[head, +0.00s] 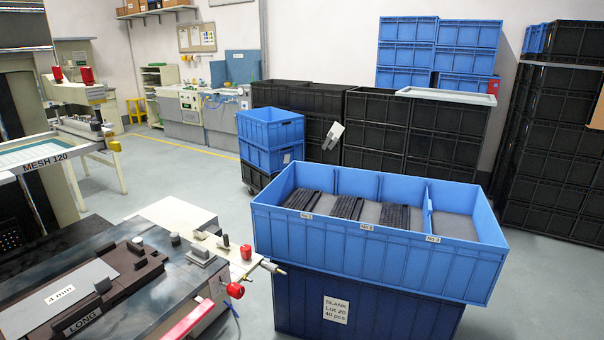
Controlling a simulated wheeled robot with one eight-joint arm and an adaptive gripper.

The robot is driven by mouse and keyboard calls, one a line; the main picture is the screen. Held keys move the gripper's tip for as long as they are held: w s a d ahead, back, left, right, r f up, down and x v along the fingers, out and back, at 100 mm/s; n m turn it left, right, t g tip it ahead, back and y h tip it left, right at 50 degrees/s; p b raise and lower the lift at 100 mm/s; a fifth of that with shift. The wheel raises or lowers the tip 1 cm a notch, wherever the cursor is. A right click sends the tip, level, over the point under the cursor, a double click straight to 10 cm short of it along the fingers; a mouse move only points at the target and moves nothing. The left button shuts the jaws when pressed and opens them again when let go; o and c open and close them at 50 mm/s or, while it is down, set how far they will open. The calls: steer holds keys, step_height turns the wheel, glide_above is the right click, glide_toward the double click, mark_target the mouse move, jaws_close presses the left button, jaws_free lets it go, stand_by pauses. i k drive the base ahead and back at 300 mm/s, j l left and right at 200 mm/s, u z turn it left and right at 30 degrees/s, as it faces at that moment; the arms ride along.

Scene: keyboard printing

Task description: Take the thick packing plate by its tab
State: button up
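A flat grey plate (62,297) with a white "4 mm" label lies on the dark bed of the machine at the lower left. I cannot make out for certain which part is a tab. No other packing plate can be told apart here.
A blue divided crate (375,244) with dark grey pieces stands on a darker crate (363,308) at the right. A red knob (235,290) and pointed rod stick out from the machine towards it. Stacked crates line the back; grey floor lies between.

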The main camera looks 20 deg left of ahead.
mark_target(21, 318)
steer(key=i+u, duration=0.25)
steer(key=u, duration=0.15)
steer(key=i+u, duration=0.25)
steer(key=u, duration=0.15)
steer(key=i+u, duration=0.25)
steer(key=u, duration=0.15)
steer(key=i+l+u, duration=0.2)
steer(key=u, duration=0.25)
steer(key=i+u, duration=0.25)
steer(key=u, duration=0.25)
steer(key=i+u, duration=0.25)
steer(key=u, duration=0.2)
steer(key=i+l+u, duration=0.15)
steer(key=u, duration=0.35)
steer(key=i+l+u, duration=0.25)
steer(key=u, duration=0.25)
steer(key=i+l+u, duration=0.1)
steer(key=i+l, duration=0.1)
